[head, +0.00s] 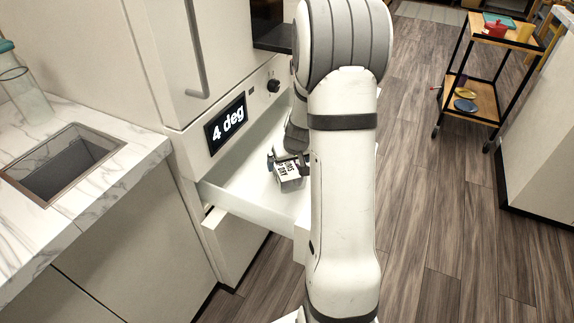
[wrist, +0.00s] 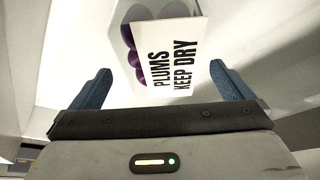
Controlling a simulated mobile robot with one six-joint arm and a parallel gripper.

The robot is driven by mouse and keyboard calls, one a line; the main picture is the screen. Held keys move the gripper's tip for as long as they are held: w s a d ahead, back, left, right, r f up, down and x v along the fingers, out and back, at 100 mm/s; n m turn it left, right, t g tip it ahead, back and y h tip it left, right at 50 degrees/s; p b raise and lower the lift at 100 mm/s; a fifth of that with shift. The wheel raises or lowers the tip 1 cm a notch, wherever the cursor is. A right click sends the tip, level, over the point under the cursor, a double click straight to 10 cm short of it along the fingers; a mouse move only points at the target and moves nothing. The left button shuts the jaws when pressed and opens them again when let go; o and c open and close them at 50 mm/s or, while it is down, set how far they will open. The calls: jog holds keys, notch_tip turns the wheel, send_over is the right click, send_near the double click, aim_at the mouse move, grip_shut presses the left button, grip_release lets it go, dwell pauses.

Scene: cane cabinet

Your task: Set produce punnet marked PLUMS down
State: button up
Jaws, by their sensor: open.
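The produce punnet (wrist: 175,55) has a white label reading PLUMS KEEP DRY, with purple plums showing beside the label in the wrist view. It sits inside the pulled-out white drawer (head: 238,197) below the "4 deg" display; in the head view the punnet (head: 289,184) is partly hidden by my arm. My gripper (wrist: 160,90) is open, its two blue fingers on either side of the punnet's near end, with gaps visible between fingers and label. In the head view my gripper (head: 287,162) is down in the drawer by the punnet.
The drawer's front and side walls rise around the punnet. The "4 deg" display (head: 226,122) is on the cabinet above it. A marble counter with a sunken bin (head: 64,165) is at left. A black-framed cart (head: 483,75) stands at upper right, with clear wood floor between.

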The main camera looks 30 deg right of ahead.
jog(key=p+v, duration=0.1)
jog(key=v, duration=0.5)
jog(key=shift+s+r, duration=0.1)
jog(key=shift+r, duration=0.05)
jog(key=s+a+r+g, duration=0.1)
jog(key=s+a+r, duration=0.2)
jog(key=s+a, duration=0.2)
jog(key=s+a+r+n, duration=0.1)
jog(key=s+a+r, duration=0.3)
jog(key=s, duration=0.5)
jog(key=s+a+r+g, duration=0.1)
jog(key=s+a+r, duration=0.3)
jog(key=s+a, duration=0.3)
jog(key=shift+s+g+y, duration=0.3)
jog(key=shift+s, duration=0.05)
jog(key=shift+a+r, duration=0.1)
